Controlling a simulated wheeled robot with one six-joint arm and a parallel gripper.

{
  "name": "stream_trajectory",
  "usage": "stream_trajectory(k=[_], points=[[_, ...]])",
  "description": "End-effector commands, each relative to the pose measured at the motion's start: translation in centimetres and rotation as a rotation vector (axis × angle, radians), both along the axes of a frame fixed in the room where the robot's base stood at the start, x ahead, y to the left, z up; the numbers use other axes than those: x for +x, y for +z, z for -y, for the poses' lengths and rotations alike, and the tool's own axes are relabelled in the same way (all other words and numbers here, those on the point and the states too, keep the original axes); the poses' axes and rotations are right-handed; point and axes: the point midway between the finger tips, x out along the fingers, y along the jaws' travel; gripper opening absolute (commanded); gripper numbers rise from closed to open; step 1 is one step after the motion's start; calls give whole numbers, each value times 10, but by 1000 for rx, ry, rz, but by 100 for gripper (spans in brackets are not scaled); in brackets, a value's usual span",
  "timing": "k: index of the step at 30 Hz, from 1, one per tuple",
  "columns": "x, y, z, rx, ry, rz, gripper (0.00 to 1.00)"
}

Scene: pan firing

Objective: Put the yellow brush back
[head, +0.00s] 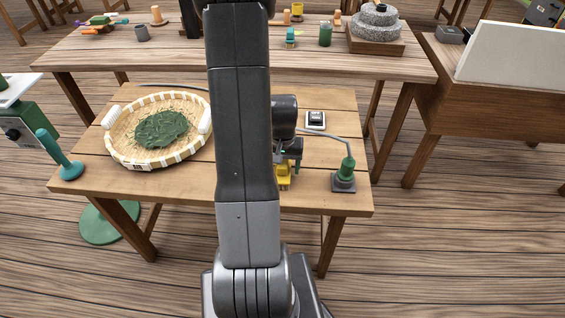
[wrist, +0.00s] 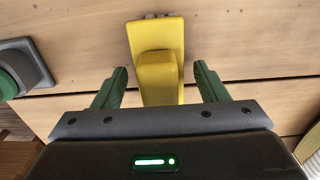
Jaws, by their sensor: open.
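The yellow brush (wrist: 157,70) lies on the wooden table (head: 110,180), pointing away from my gripper in the wrist view. In the head view only part of the yellow brush (head: 283,182) shows, beside my arm and under the gripper. My gripper (wrist: 160,72) is open, with one green finger on each side of the brush's raised handle and a gap on both sides. In the head view my gripper (head: 289,165) is low over the table, partly hidden by my arm. I cannot tell its exact height over the table.
A round basket (head: 118,155) with green leaves stands on the table's left. A teal stamp-like tool (head: 68,170) stands at the left edge. A green-topped device (head: 344,175) with a cable stands close right of my gripper. A small switch box (head: 316,120) lies behind.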

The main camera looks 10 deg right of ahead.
Motion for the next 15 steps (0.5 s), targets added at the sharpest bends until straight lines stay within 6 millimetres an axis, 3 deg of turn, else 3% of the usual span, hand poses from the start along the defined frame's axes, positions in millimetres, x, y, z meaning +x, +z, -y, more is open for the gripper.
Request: stream_trajectory(k=[5, 15], points=[[1, 6, 0, -1, 0, 3, 67], [3, 66, -5, -1, 0, 6, 67]])
